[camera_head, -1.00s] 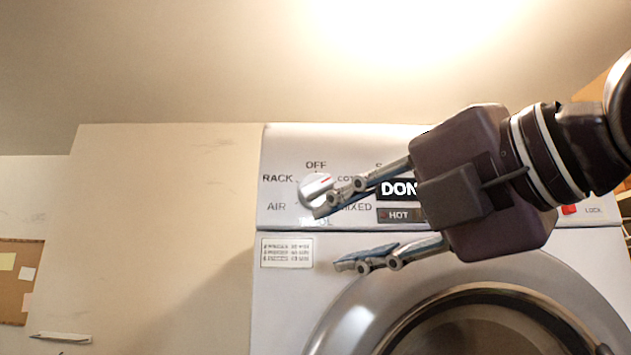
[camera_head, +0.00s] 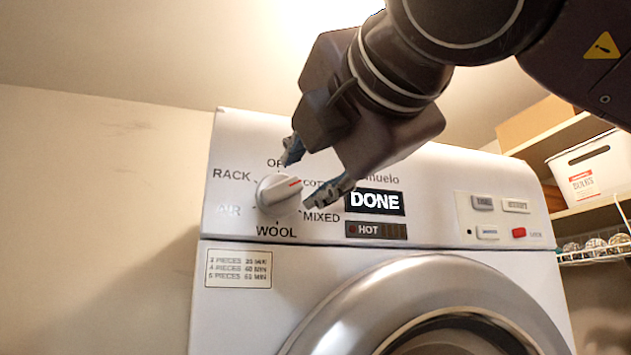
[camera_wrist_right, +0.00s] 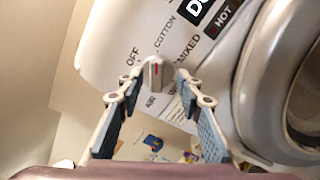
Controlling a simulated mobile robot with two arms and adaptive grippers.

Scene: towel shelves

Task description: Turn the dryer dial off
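The dryer (camera_head: 330,235) has a white control panel with a round dial (camera_head: 279,194). The dial's red mark points right, toward the partly hidden COTTON label; OFF is at the top, partly covered by a finger. My right gripper (camera_head: 316,172) is open in front of the panel, its fingertips up and right of the dial in the head view. In the right wrist view the dial (camera_wrist_right: 156,72) shows between and beyond the two spread fingers (camera_wrist_right: 148,88). I cannot tell whether either finger touches it. My left gripper is not in view.
A DONE display (camera_head: 375,202) and a HOT indicator (camera_head: 376,230) are right of the dial. The round dryer door (camera_head: 340,320) is below. Shelves with a white bin (camera_head: 590,172) and a wire basket (camera_head: 600,248) stand at the right. The wall at left is clear.

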